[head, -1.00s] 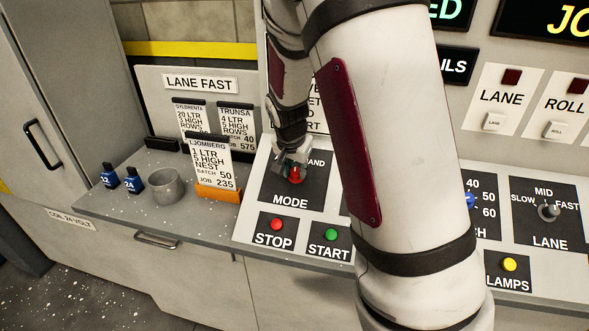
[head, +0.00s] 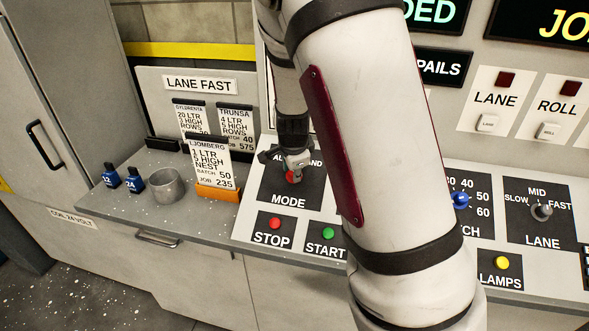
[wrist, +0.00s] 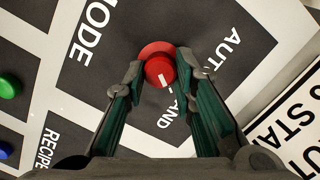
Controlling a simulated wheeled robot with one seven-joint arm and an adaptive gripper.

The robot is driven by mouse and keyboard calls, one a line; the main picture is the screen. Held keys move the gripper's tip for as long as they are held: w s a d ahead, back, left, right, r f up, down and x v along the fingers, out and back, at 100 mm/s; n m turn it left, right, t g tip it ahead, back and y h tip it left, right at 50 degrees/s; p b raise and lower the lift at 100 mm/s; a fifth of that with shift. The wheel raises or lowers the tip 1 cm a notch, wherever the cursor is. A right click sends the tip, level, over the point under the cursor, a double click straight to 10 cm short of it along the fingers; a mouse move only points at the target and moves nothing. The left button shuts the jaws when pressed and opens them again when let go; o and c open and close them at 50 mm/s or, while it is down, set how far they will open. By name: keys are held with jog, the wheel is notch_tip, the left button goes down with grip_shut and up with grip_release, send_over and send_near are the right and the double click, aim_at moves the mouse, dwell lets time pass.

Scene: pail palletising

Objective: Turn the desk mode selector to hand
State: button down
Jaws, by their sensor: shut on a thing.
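The mode selector is a red knob (wrist: 158,68) on a dark panel marked MODE, AUTO and HAND. In the wrist view its white pointer line is turned toward the HAND lettering. The knob shows in the head view as a small red patch (head: 291,178) below my gripper (head: 294,164). My gripper (wrist: 160,78) is shut on the knob, with one green finger on each side. The first letter of HAND is partly hidden in the wrist view.
Red STOP (head: 274,224) and green START (head: 327,234) buttons sit just below the mode panel. My arm hides the desk's middle.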

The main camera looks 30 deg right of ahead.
dwell(0.4)
jog(key=c, duration=1.3)
grip_release()
jog(key=shift+r, duration=0.1)
jog(key=shift+v, duration=5.95)
